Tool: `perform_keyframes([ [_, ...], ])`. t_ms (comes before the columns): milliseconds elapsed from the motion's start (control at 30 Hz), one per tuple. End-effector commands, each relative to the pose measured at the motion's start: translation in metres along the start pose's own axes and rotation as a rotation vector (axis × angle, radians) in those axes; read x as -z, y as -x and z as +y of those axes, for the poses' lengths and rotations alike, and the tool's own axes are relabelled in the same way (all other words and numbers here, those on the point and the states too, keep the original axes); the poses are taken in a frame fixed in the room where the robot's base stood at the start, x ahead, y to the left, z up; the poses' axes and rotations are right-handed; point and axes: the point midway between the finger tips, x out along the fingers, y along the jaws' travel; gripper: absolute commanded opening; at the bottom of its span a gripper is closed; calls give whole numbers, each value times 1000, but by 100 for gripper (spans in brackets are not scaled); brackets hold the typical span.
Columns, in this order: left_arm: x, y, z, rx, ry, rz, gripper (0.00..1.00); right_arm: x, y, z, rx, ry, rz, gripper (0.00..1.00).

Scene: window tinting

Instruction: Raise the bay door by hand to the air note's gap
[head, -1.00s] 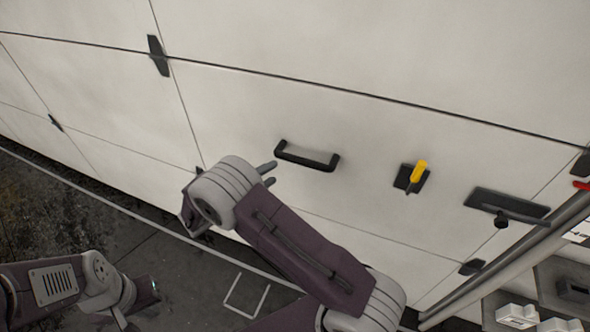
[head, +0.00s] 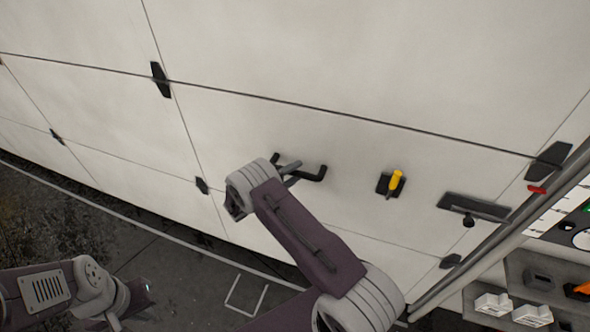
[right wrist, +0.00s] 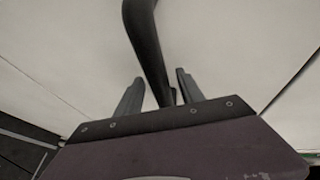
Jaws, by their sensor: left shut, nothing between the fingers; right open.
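The bay door (head: 330,70) is a large pale panelled door filling most of the head view. A black bar handle (head: 318,174) is mounted on it near the middle. My right gripper (head: 285,166) is open at the handle's left part. In the right wrist view, the dark handle (right wrist: 147,45) runs down between the two spread fingers of that gripper (right wrist: 158,95); I cannot tell whether it touches them. My left gripper (head: 146,290) is low at the left, partly hidden, shut and empty, well away from the door handle. I cannot make out an air note.
A yellow-handled latch (head: 395,182) and a dark lever on a plate (head: 475,207) sit right of the handle. A rail (head: 500,245) runs along the door's right edge, beside shelves with white items (head: 493,303). The floor at lower left is clear.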

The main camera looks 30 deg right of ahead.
Motion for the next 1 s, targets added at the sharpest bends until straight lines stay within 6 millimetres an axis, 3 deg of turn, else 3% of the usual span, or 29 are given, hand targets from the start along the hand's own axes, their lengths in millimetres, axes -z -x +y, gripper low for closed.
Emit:
perform_keyframes([
  [267,0,0,0,0,0,0,0,0,-2,1,0,0,0,42],
  [400,0,0,0,0,0,0,0,0,-2,1,0,0,0,3],
  [433,0,0,0,0,0,0,0,0,-2,1,0,0,0,0],
  [1000,0,0,0,0,0,0,0,0,-3,0,1,-1,1,0],
])
